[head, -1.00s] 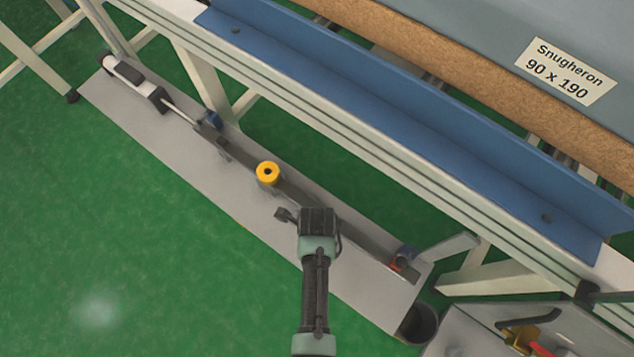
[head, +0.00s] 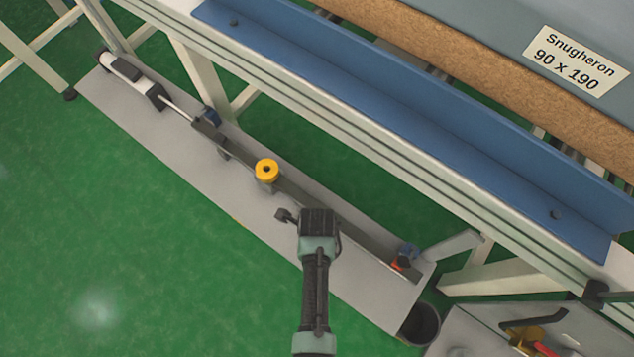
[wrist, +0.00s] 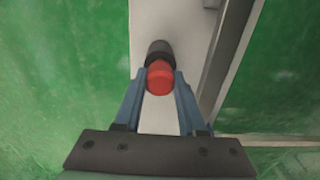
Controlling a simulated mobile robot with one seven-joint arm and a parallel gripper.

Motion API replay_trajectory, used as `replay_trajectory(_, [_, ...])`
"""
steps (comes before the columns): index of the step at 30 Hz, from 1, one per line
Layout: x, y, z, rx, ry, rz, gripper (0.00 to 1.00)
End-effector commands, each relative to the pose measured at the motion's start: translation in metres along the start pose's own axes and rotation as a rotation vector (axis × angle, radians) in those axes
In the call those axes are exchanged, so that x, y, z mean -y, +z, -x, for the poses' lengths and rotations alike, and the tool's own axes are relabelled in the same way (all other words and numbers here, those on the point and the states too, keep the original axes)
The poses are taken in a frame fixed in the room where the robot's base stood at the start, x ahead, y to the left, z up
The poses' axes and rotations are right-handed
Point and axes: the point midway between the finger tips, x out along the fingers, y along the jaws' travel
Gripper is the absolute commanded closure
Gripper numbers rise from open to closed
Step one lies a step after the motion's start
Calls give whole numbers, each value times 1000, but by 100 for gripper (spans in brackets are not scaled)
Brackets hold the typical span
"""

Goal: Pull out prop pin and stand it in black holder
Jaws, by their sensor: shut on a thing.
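My gripper (wrist: 161,82) is shut on a red-capped pin (wrist: 160,77) in the wrist view, with a blue-grey finger on each side of it. A black round part (wrist: 159,50) shows just beyond the red cap; I cannot tell whether it belongs to the pin or to something behind it. In the head view my gripper (head: 318,222) is over the grey floor plate (head: 240,218), and its fingers and the pin are hidden beneath it. A black cup-like holder (head: 420,325) stands at the plate's lower right end.
A dark bar with a yellow knob (head: 267,170) runs along the plate. A red and blue fitting (head: 404,256) is at its right end, and a white cylinder (head: 128,72) at its left. The blue-edged table frame (head: 420,120) rises behind. Green floor is free at left.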

Motion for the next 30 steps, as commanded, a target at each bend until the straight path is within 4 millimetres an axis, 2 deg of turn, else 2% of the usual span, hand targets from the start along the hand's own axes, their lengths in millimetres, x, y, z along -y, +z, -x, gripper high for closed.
replay_trajectory(1, [0,0,-2,1,-1,0,100])
replay_trajectory(2, [0,0,-1,1,-1,0,57])
replay_trajectory(7, [0,0,-1,1,-1,0,26])
replay_trajectory(15, [0,0,-1,0,0,0,25])
replay_trajectory(19, [0,0,8,1,-1,0,25])
replay_trajectory(23, [0,0,30,1,-2,0,25])
replay_trajectory(30, [0,0,85,2,-3,1,25])
